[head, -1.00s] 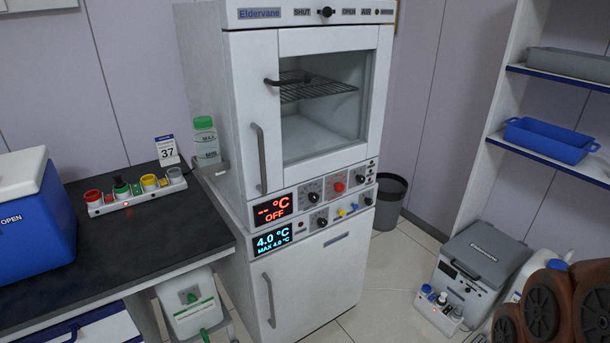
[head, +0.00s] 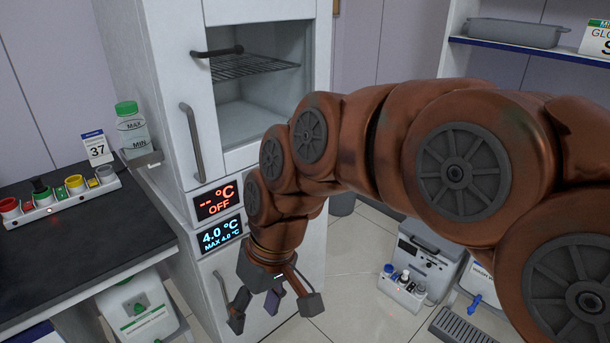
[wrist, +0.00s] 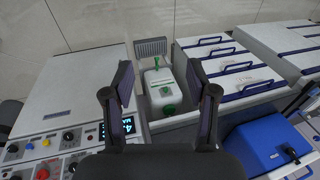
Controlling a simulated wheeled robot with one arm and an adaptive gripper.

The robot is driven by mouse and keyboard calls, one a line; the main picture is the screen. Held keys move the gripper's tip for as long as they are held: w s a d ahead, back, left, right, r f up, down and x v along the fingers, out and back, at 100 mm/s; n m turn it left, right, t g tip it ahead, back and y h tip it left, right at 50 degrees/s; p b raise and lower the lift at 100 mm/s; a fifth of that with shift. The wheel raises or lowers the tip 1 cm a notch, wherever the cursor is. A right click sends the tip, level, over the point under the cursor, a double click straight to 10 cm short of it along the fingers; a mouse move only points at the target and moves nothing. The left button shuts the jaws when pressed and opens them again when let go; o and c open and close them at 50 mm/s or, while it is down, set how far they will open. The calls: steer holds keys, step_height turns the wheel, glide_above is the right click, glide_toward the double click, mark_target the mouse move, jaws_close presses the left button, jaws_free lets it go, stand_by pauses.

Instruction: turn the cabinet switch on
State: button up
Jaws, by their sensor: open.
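The white cabinet (head: 155,95) stands at left centre in the head view, with a glass-windowed upper door. Its upper display (head: 215,201) reads "-- °C OFF" in red. The lower display (head: 221,235) reads 4.0 °C in blue. My arm hides the knobs right of the displays there. The wrist view shows control rows (wrist: 40,155) at lower left with black and red knobs; which one is the switch I cannot tell. My gripper (head: 273,303) is open and empty, hanging fingers-down before the lower door. In the wrist view its fingers (wrist: 160,82) are spread, apart from the knobs.
A dark-topped bench (head: 100,235) stands left, bearing a strip of coloured buttons (head: 60,200) and a "37" card (head: 97,149). A bottle (head: 131,129) sits on a bracket at the cabinet's side. Below the bench is a white green-marked container (head: 140,309). Devices stand on the floor at right.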

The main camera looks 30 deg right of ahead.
steer(key=w+a+f+n+t+y+b, duration=0.1)
steer(key=w+a+y+b, duration=0.2)
steer(key=w, duration=0.6)
steer(key=w+d+r+n+t+y+b, duration=0.1)
steer(key=w+d+t+y+b, duration=0.2)
steer(key=w+b, duration=0.6)
steer(key=w+d+r+n+t+y+b, duration=0.1)
steer(key=w+d+t+b, duration=0.35)
steer(key=w, duration=0.85)
steer(key=w+d+f+m+t+h+b, duration=0.15)
steer(key=w+d+b, duration=0.3)
steer(key=d, duration=0.45)
steer(key=w+d+f+t+b, duration=0.3)
steer(key=w+d+b, duration=0.15)
steer(key=d, duration=0.55)
steer(key=w+d+f+m+t+h+b, duration=0.1)
steer(key=d+f+t+h+b, duration=0.15)
steer(key=d, duration=0.65)
steer(key=d+f+m+t+h+b, duration=0.1)
steer(key=d+f+t+h+b, duration=0.15)
steer(key=d, duration=0.65)
steer(key=w+a, duration=0.1)
steer(key=w, duration=0.6)
steer(key=shift+w+a+f+g+b, duration=0.15)
steer(key=shift+w+a+g+b, duration=0.1)
steer(key=shift+w+g+b, duration=0.1)
steer(key=shift+n+y, duration=0.25)
steer(key=shift+c, duration=0.2)
